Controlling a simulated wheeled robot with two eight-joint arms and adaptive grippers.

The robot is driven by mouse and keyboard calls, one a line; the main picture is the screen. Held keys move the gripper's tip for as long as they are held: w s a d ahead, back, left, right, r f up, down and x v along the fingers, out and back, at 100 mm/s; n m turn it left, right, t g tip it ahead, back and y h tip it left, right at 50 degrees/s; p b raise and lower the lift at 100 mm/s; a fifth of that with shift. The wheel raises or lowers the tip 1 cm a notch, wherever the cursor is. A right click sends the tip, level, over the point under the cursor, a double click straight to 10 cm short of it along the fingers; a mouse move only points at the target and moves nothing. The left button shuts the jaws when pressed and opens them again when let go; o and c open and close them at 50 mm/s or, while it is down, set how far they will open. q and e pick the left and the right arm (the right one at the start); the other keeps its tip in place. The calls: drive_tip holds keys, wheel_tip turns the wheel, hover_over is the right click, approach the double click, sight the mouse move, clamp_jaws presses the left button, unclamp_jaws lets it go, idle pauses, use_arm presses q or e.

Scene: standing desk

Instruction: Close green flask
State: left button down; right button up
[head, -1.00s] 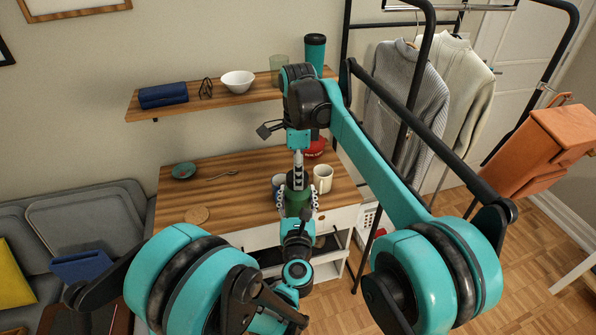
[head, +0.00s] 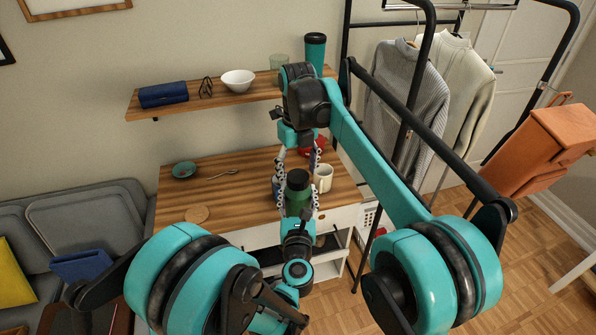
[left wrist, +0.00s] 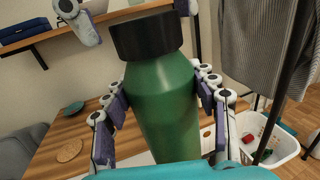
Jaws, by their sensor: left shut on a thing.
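The green flask (head: 297,203) is upright above the desk's front edge, and its black lid (head: 298,179) sits on top. In the left wrist view the flask (left wrist: 165,108) fills the middle, with the lid (left wrist: 147,36) on its neck. I cannot tell how tightly the lid is fastened. My left gripper (head: 299,212) is shut around the flask's body from the front. My right gripper (head: 298,162) is above the lid, open and empty. Its fingers are spread to either side, clear of the lid.
On the desk (head: 235,165), a white mug (head: 323,178) stands close right of the flask, with a blue mug (head: 276,184) partly hidden behind it. A teal bowl (head: 184,170), spoon (head: 223,174) and coaster (head: 197,214) lie left. A wall shelf (head: 215,98) is above.

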drive_tip(key=shift+r, duration=0.1)
drive_tip(key=shift+r, duration=2.2)
drive_tip(key=shift+c, duration=0.2)
